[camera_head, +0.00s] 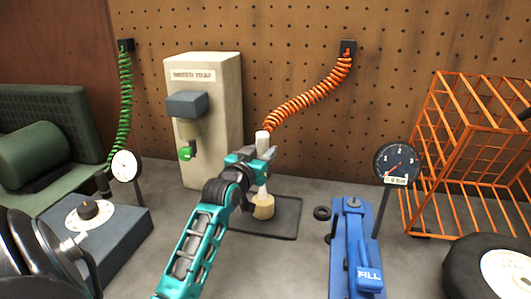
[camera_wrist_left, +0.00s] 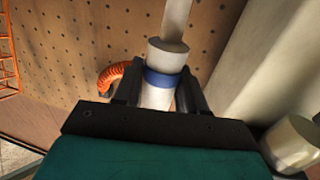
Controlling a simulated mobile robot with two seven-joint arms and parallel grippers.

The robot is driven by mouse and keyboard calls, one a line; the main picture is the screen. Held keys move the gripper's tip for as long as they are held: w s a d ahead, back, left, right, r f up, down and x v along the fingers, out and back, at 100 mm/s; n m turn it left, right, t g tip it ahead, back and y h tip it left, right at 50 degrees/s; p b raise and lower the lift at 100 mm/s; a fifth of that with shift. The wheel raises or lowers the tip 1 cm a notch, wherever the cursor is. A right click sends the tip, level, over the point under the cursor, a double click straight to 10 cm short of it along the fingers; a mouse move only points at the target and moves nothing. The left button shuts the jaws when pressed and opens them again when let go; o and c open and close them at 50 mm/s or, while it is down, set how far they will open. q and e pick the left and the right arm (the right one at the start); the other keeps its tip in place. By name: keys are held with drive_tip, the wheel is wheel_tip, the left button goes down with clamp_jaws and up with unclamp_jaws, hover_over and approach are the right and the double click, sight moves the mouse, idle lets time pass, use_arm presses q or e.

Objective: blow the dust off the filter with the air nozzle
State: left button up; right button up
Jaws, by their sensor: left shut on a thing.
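My left gripper (camera_head: 255,165) is shut on the white air nozzle (camera_head: 262,140) at the centre of the head view. The nozzle is upright, with its narrow end downward. The left wrist view shows its white body and blue band (camera_wrist_left: 160,78) between the fingers. An orange coiled hose (camera_head: 308,92) runs from the nozzle up to a wall fitting. A short tan cylinder, apparently the filter (camera_head: 263,209), stands on a dark mat (camera_head: 284,222) directly below the nozzle. Any gap between tip and filter is hard to judge; dust is too small to tell. My right gripper is out of view.
A cream wall unit (camera_head: 219,100) stands behind and left. A blue clamp-like device (camera_head: 349,245) and a dial gauge (camera_head: 397,163) stand to the right. An orange wire cage (camera_head: 462,150) and a wheel (camera_head: 495,265) are farther right. A grey knob box (camera_head: 115,230) is left.

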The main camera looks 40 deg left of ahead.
sight(258, 136)
use_arm(q)
drive_tip(key=shift+s+a, duration=0.15)
drive_tip(key=shift+a, duration=0.15)
drive_tip(key=shift+s+d, duration=0.15)
drive_tip(key=shift+s, duration=0.1)
drive_tip(key=shift+s+d+r+p, duration=0.1)
drive_tip(key=shift+s+d+p, duration=0.25)
drive_tip(key=shift+s+p, duration=0.35)
wheel_tip(258, 136, up, 3)
drive_tip(key=p, duration=0.3)
drive_tip(key=shift+r+b, duration=0.15)
drive_tip(key=shift+b, duration=0.15)
drive_tip(key=shift+r, duration=0.8)
